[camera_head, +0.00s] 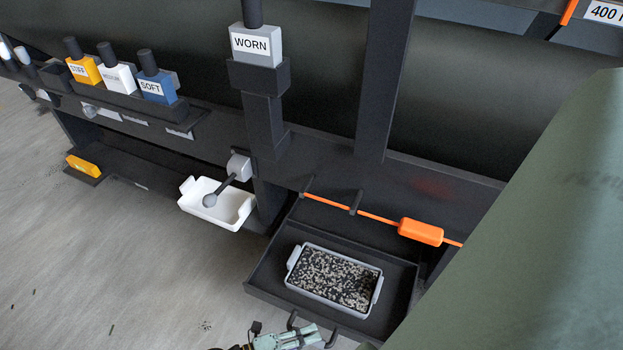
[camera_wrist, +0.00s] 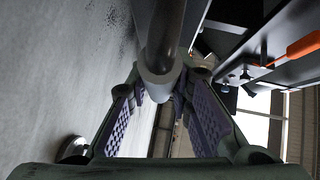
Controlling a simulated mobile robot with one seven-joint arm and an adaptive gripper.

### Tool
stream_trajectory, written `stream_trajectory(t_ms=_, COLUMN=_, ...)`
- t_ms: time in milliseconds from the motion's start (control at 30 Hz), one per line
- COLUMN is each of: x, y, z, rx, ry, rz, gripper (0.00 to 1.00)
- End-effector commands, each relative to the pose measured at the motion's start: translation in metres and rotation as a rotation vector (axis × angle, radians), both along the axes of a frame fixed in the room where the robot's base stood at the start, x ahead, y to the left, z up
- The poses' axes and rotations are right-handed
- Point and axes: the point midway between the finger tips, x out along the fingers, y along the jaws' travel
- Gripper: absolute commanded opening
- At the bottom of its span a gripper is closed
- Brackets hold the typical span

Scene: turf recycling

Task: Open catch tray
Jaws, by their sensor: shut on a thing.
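The catch tray (camera_head: 272,274) is a dark, shallow drawer at the lower middle of the head view. It stands pulled out from the dark frame, with its inside showing. A grey bin (camera_head: 294,276) full of black and pale granules sits in it. The tray's dark handle (camera_head: 331,339) is on its front side at the bottom edge. My gripper (camera_head: 312,333) is at this handle, shut on it. In the wrist view, a dark bar with a grey round end (camera_wrist: 160,82) lies between the purple-padded fingers (camera_wrist: 164,112). The lower part of my gripper is cut off in the head view.
An orange rod with an orange block (camera_head: 420,232) runs above the tray. A white tub (camera_head: 230,210) hangs to the left, under a WORN block (camera_head: 257,46). Yellow, white and blue (camera_head: 156,88) blocks stand on a shelf. The grey floor (camera_head: 110,270) at left is mostly clear.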

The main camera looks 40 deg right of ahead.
Motion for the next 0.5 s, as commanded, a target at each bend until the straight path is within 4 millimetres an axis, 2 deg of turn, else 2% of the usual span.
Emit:
stream_trajectory(t_ms=200, x=-0.007, y=0.017, z=0.000, rx=0.001, ry=-0.001, rz=-0.001, gripper=0.00)
stream_trajectory(t_ms=500, x=-0.009, y=0.021, z=-0.001, rx=0.001, ry=-0.001, rz=-0.002, gripper=0.00)
